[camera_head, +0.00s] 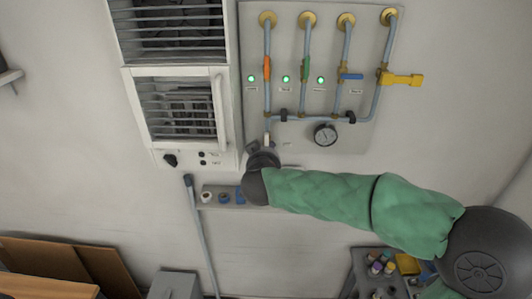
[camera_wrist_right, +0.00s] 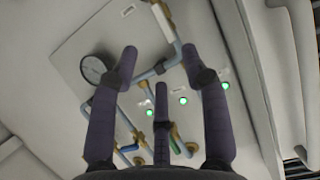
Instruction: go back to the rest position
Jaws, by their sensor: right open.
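My right arm, in a green sleeve, comes in from the right in the head view. Its dark gripper (camera_head: 263,157) is in front of the lower left edge of the valve panel (camera_head: 292,165). In the right wrist view the gripper (camera_wrist_right: 160,68) has its fingers spread, with nothing between them. The panel's pipes and round gauge (camera_wrist_right: 93,68) show behind the fingers. I cannot tell whether a finger touches the lower pipe. My left gripper is not in view.
The panel carries an orange lever (camera_head: 267,68), a green lever (camera_head: 306,68), a blue lever (camera_head: 351,77) and a yellow lever (camera_head: 402,79). A white louvred unit (camera_head: 182,110) is left of it. A small shelf (camera_head: 218,188) is below. A dark cart (camera_head: 360,268) stands lower right.

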